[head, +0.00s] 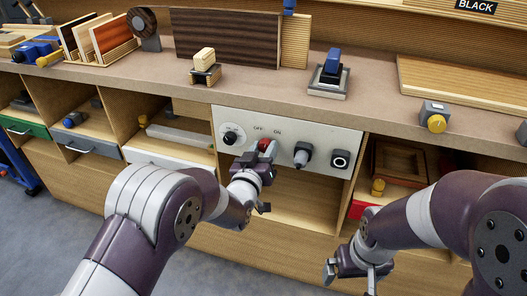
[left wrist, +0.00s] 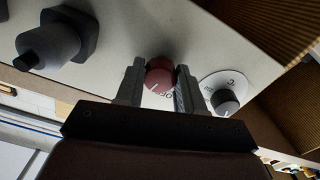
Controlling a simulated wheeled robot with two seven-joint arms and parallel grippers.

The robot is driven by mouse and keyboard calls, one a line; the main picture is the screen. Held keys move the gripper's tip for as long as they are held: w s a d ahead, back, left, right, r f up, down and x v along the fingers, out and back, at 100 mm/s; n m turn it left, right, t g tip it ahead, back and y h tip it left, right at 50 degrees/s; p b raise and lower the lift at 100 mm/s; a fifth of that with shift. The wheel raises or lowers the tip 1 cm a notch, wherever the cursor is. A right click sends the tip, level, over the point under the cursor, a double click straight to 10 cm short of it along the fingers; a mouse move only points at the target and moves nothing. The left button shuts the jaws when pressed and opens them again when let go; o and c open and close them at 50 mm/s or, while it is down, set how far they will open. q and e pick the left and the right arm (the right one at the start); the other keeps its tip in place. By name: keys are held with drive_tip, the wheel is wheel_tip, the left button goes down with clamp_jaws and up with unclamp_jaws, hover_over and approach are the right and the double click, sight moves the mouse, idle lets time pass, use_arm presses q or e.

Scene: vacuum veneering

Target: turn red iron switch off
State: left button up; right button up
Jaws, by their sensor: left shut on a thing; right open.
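The red switch (head: 264,144) is a round red knob on the pale control panel (head: 230,115) under the bench top. OFF and ON labels show above it in the head view. In the left wrist view the red knob (left wrist: 159,76) has a white pointer line and sits between my left fingers. My left gripper (head: 262,157) is shut on the red knob and partly hides it in the head view. My right gripper (head: 357,277) is open and empty, low at the front right, away from the panel.
A dial (head: 231,135) is left of the red knob. A dark protruding fitting (head: 302,154) and a round black socket (head: 340,159) are to its right. The bench top (head: 250,88) above carries blocks and a blue-handled tool (head: 331,70). Open cubbies flank the panel.

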use_arm(q)
drive_tip(key=n+b, duration=0.1)
drive_tip(key=n, duration=0.3)
drive_tip(key=shift+n, duration=0.3)
drive_tip(key=shift+n+b, duration=0.45)
drive_tip(key=shift+n, duration=1.55)
drive_tip(key=o, duration=1)
drive_tip(key=shift+o, duration=0.2)
drive_tip(key=shift+s, duration=0.1)
drive_tip(key=p+v, duration=0.2)
drive_tip(key=v, duration=1)
drive_tip(key=shift+s, duration=0.3)
